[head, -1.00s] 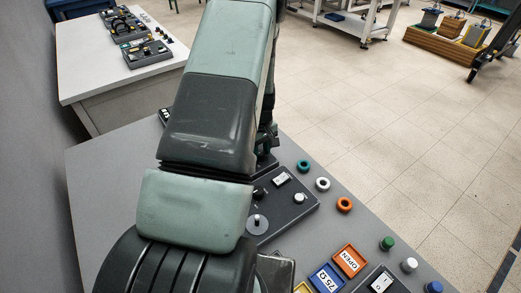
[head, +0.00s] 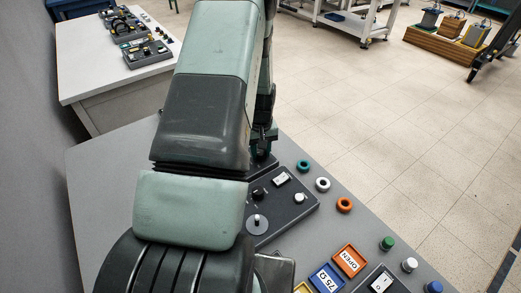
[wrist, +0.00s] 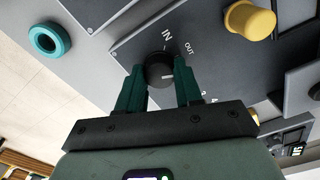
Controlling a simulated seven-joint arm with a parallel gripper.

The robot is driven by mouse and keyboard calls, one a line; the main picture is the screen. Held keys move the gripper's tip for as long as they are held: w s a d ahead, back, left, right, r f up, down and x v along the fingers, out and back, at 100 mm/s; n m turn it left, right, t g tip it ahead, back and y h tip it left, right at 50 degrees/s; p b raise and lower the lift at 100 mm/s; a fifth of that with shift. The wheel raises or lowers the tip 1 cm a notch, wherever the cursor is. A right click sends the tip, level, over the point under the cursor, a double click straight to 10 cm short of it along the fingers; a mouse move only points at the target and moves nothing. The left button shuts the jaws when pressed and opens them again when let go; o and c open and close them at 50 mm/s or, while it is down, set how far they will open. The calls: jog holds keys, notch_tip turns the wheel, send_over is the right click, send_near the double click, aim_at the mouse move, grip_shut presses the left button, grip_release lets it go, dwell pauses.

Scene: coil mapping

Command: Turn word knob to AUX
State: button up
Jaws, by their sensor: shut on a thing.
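In the wrist view, a round black knob (wrist: 158,74) with a short white pointer line sits on a dark grey panel (wrist: 215,65). The words IN and OUT are printed beside it; the pointer line faces right in the picture, away from both words. Further small lettering shows beyond my right finger but is partly hidden, and I cannot read AUX. My gripper (wrist: 160,71) has its teal fingers on either side of the knob, shut on it. In the head view my arm hides the knob and most of the gripper.
A teal ring (wrist: 49,40) lies off the panel. In the head view, another dark control box (head: 288,205), an orange ring (head: 344,204) and labelled trays (head: 350,260) lie on the grey bench (head: 110,190).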

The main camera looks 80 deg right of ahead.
aim_at(261, 152)
jog(key=shift+m, duration=2.3)
jog(key=o, duration=1)
jog(key=shift+o, duration=0.2)
notch_tip(261, 152, up, 11)
jog(key=shift+f, duration=0.1)
